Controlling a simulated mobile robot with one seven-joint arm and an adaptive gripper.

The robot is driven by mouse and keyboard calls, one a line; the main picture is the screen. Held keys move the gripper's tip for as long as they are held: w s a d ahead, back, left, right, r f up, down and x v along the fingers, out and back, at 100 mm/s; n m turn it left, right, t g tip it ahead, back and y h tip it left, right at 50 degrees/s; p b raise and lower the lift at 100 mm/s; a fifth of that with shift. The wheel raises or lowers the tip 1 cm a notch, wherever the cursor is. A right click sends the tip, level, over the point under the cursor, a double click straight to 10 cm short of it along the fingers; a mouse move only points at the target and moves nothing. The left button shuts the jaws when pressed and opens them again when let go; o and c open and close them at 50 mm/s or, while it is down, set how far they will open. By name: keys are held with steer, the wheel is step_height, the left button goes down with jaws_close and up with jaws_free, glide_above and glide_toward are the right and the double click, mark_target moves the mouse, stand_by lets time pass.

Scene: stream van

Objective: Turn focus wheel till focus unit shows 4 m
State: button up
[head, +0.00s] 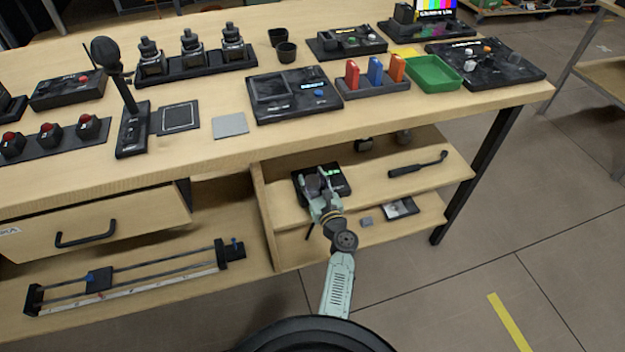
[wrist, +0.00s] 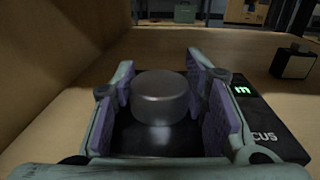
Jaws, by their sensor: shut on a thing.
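The focus unit (head: 340,182) is a black box on the upper shelf under the table; it also shows in the wrist view (wrist: 272,130), with "CUS" readable on its top. Its focus wheel (wrist: 160,97) is a round grey knob standing between my fingers. My gripper (head: 318,190) is shut on the wheel, with one purple pad on each side of it in the wrist view (wrist: 160,105). The green display (wrist: 243,90) shows an "m"; the figure before it is hidden by my right finger. In the head view the display is too small to read.
A wooden wall (wrist: 40,80) rises left of the unit. A black wrench-like tool (head: 418,168) lies to the right on the same shelf. A small dark block (wrist: 293,62) stands beyond the unit. The tabletop above holds several control boxes and trays.

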steer(key=o, duration=1.2)
steer(key=shift+c, duration=0.2)
steer(key=v, duration=1.2)
